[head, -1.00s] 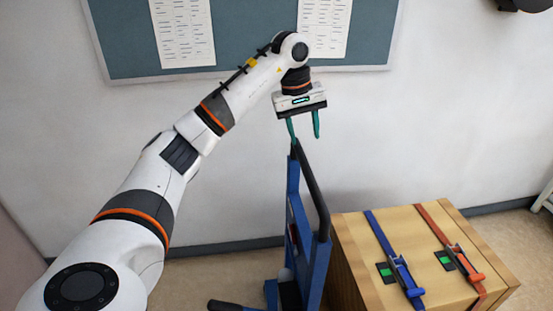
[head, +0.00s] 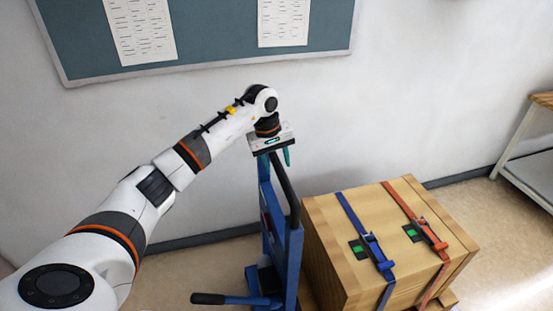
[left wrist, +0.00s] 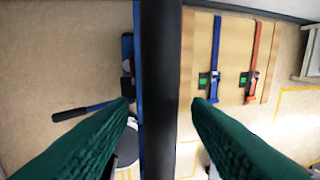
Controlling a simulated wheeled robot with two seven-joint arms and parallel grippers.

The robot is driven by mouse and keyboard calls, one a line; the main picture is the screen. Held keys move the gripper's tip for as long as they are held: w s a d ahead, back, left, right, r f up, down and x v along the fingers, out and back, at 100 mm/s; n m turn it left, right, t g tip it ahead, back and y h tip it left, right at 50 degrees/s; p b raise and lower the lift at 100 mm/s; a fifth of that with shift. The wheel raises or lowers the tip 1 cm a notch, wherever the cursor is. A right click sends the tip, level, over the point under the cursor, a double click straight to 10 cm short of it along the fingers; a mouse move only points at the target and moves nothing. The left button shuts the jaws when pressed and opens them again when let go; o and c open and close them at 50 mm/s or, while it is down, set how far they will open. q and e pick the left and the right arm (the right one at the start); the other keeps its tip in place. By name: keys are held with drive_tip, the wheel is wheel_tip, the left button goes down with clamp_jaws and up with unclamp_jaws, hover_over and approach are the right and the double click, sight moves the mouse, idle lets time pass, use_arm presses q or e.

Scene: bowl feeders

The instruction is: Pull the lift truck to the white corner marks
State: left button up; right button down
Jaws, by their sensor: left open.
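The blue lift truck (head: 293,262) stands near the wall, with a black handle bar (head: 287,188) at its top and a black-tipped lever (head: 208,298) low at its left. My left gripper (head: 273,160) is at the upper end of the handle, pointing down. In the left wrist view its green fingers (left wrist: 160,102) are open, one on each side of the black bar (left wrist: 160,60), with gaps visible beside it. A strapped wooden crate (head: 325,225) sits on the truck's right side. I cannot clearly make out the white corner marks. My right gripper is out of view.
Blue and orange straps cross the crate top. A shelf or bench (head: 530,150) stands at the right by the wall. Bare floor lies left of the truck.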

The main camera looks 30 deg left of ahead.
use_arm(q)
clamp_jaws()
drive_tip(key=shift+w+d+b, duration=0.35)
drive_tip(key=shift+d+b, duration=0.1)
drive_tip(key=shift+w+d, duration=0.9)
drive_tip(key=shift+w, duration=0.25)
drive_tip(key=shift+c, duration=1.7)
unclamp_jaws()
drive_tip(key=shift+w+d+f, duration=0.1)
drive_tip(key=shift+w, duration=0.05)
drive_tip(key=shift+o, duration=1.7)
drive_tip(key=shift+s+a, duration=0.3)
